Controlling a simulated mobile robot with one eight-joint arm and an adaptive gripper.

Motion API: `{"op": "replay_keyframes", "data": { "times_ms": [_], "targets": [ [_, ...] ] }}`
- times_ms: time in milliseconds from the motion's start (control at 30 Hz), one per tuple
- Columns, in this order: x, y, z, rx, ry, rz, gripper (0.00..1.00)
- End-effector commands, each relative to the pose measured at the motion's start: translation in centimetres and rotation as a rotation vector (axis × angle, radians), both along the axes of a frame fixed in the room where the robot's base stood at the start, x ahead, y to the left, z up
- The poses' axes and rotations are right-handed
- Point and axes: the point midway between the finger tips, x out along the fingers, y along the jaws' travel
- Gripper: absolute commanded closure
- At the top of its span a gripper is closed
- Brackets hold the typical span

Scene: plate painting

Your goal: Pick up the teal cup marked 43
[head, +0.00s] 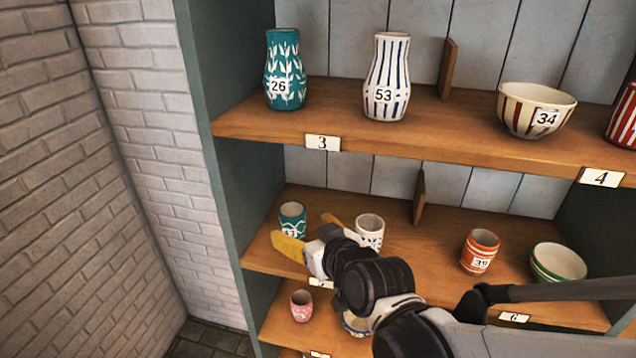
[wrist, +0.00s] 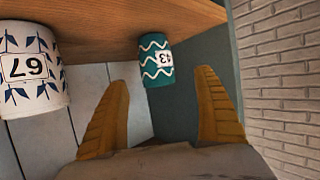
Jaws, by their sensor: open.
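The teal cup marked 43 (head: 292,218) stands at the left end of the middle shelf in the head view, its lower part and number partly hidden by my gripper. In the wrist view the teal cup (wrist: 155,62) appears upside down, with white wavy lines and its 43 label turned. My gripper (head: 308,236) is open and empty, with yellow fingers in front of the cup. In the wrist view the fingers of my gripper (wrist: 163,112) are spread wide, and the cup shows beyond them, between the tips and nearer the left one. The fingers appear apart from the cup.
A white cup marked 67 (wrist: 32,68) stands beside the teal cup; it also shows in the head view (head: 370,228). The shelf unit's side wall (head: 250,150) is close on the left. The shelf above holds a teal vase marked 26 (head: 285,72) and a striped vase (head: 386,78).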

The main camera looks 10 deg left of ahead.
Motion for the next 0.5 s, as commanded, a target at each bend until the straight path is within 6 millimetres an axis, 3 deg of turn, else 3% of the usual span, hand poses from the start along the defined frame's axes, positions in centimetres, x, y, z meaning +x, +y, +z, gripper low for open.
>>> {"op": "replay_keyframes", "data": {
  "times_ms": [500],
  "targets": [
    [5.1, 3.1, -3.0, -0.001, 0.001, 0.000, 0.20]
  ]
}}
